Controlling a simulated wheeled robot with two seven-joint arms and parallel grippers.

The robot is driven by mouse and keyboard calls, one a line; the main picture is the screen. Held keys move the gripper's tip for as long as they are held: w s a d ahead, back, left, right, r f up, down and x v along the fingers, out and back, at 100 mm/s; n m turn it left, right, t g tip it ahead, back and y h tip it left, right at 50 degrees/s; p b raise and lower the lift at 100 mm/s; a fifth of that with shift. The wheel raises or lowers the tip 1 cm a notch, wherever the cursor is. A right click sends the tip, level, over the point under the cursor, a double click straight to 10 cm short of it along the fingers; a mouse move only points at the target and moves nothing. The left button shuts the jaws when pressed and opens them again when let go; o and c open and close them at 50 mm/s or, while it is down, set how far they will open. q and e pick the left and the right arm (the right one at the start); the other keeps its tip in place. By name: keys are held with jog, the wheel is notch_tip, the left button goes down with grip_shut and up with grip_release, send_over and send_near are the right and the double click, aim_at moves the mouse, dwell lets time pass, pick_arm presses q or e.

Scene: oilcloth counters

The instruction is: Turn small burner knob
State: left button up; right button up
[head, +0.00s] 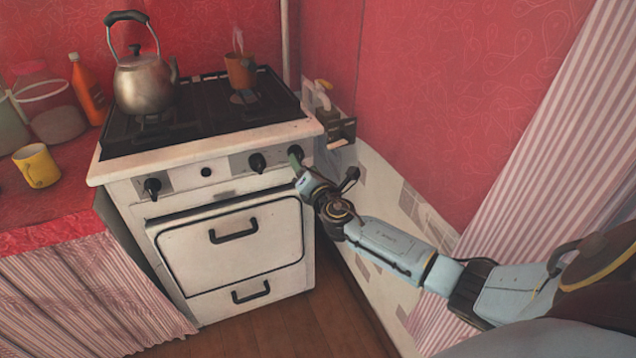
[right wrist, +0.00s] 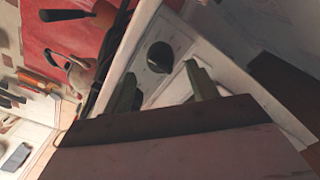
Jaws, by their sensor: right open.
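The stove's front panel carries black knobs: a left knob (head: 152,187), a small round black piece (head: 207,172), a knob (head: 257,162) right of centre and a rightmost knob (head: 296,152). No marking readable here tells which is the small burner's. My right gripper (head: 295,161) is at the rightmost knob, partly covering it. In the right wrist view, my open green fingers (right wrist: 161,76) stand on either side of one black knob (right wrist: 160,57), with gaps showing; contact cannot be told. My left gripper is not in view.
A kettle (head: 145,84) and a steaming orange-brown pot (head: 240,69) stand on the black hob. The oven door handle (head: 233,231) sticks out below the knobs. A tiled wall (head: 385,190) is close on the right. A yellow mug (head: 37,165) stands on the left counter.

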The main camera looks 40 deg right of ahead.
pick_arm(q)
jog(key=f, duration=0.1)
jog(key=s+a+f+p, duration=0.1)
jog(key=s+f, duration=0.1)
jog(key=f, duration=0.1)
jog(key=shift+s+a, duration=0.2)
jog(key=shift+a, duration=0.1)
pick_arm(e)
jog(key=v, duration=0.9)
jog(key=shift+s, duration=0.3)
